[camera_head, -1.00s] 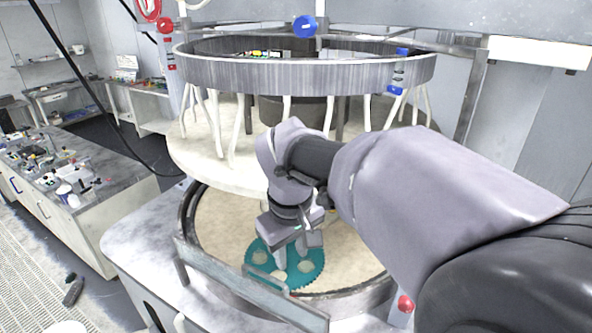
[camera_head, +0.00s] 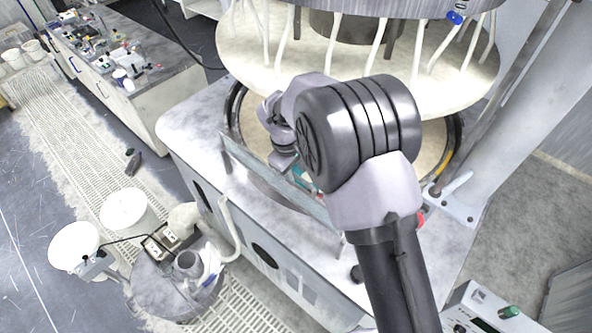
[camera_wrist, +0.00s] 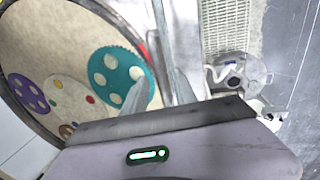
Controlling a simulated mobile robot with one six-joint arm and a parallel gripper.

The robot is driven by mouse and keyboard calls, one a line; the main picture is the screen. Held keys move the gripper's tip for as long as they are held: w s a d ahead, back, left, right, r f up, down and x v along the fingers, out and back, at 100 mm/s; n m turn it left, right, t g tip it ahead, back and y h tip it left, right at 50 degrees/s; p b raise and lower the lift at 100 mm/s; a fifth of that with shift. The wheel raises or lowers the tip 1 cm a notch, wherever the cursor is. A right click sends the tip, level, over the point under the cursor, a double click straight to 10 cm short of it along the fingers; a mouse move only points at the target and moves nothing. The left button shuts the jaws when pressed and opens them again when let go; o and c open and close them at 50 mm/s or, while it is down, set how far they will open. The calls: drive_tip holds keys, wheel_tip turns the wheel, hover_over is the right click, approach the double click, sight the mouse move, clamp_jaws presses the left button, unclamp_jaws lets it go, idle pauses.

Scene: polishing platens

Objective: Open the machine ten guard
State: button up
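The guard is a long, narrow grey panel (camera_head: 262,172) along the front rim of the round platen (camera_head: 432,150). In the wrist view the guard (camera_wrist: 172,40) runs upright past the fingertips. My gripper (camera_wrist: 160,78) has its two fingers apart, with the guard's lower part near or between them. I cannot tell whether either finger touches it. In the head view my gripper (camera_head: 284,160) is just behind the guard, partly hidden by my arm. A teal toothed carrier (camera_wrist: 122,72) with round holes lies on the platen beside the left finger.
The cream upper plate (camera_head: 250,50) with white hoses hangs above the platen. White buckets (camera_head: 126,208) and a grey drum (camera_head: 160,285) stand on the floor grating in front. A cluttered bench (camera_head: 150,90) is at the left. Purple and white carriers (camera_wrist: 28,92) also lie on the platen.

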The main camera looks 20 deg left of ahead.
drive_tip(key=shift+w+f, duration=0.15)
drive_tip(key=shift+f, duration=0.45)
drive_tip(key=shift+c, duration=0.4)
clamp_jaws()
idle(0.6)
